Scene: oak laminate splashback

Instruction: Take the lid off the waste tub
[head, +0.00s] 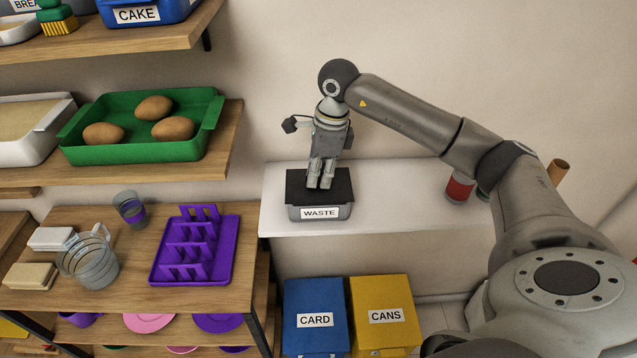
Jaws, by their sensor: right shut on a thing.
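The waste tub (341,213) is a small grey tub with a WASTE label, standing on a white counter. Its dark flat lid (341,184) sits on top of the tub. My right gripper (320,186) points down at the lid's middle, with its fingers closed together there. The grasped part of the lid is hidden by the fingers. I cannot see a clear gap between lid and tub. My left gripper is not in view.
A wooden table at left holds a purple rack (195,250) and a glass jug (90,262). Blue CARD (315,300) and yellow CANS (381,295) bins stand below.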

